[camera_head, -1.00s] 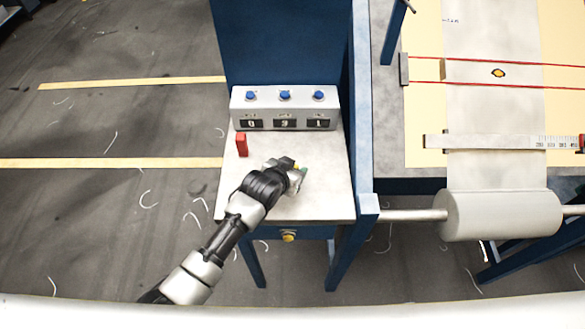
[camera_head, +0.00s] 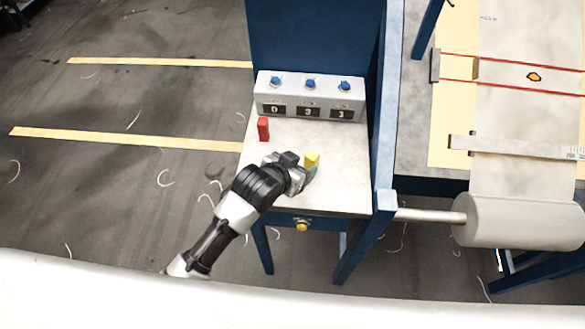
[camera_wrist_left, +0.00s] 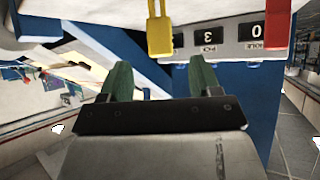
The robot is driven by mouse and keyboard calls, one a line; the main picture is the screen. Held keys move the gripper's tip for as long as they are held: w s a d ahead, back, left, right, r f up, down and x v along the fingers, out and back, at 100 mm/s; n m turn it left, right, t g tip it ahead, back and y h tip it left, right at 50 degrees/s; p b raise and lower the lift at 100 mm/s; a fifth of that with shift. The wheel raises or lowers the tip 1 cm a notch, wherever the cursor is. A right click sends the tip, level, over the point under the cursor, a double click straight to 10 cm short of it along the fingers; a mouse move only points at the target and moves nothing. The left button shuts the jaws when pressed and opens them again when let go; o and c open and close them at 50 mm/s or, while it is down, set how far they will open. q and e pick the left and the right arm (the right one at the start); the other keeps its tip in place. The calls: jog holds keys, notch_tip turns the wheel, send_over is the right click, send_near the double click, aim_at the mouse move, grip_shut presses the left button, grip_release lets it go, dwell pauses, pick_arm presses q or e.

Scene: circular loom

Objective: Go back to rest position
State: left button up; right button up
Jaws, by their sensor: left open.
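My right gripper is in neither view.
A red block (camera_head: 264,129) stands at the table's left. A grey counter box (camera_head: 310,97) with blue knobs is at the back. A blue post (camera_head: 385,110) rises along the right side, with the loom's roller (camera_head: 515,220) beyond. The floor at left is open.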

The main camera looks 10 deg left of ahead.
pick_arm(q)
jog(key=shift+v, duration=1.35)
jog(key=s+a+f+n+g+y, duration=0.1)
jog(key=s+a+n+g+y, duration=0.15)
jog(key=s+a, duration=0.7)
jog(key=s+a+f+n+g+y, duration=0.1)
jog(key=s+a+n+g+y, duration=0.2)
jog(key=s+a, duration=0.65)
jog(key=s+d+f+m+g+b, duration=0.1)
jog(key=s+f+b, duration=0.1)
jog(key=f, duration=1.2)
jog(key=s+d+f+m+g+b, duration=0.1)
jog(key=d+f+b, duration=0.1)
jog(key=f, duration=1.3)
jog(key=s+a+f+g+b, duration=0.1)
jog(key=s+a+f+b, duration=0.1)
jog(key=s+f, duration=1.4)
notch_tip(320, 180, down, 3)
jog(key=shift+s+a+f, duration=0.1)
jog(key=shift+s+a, duration=0.15)
jog(key=shift+a, duration=0.4)
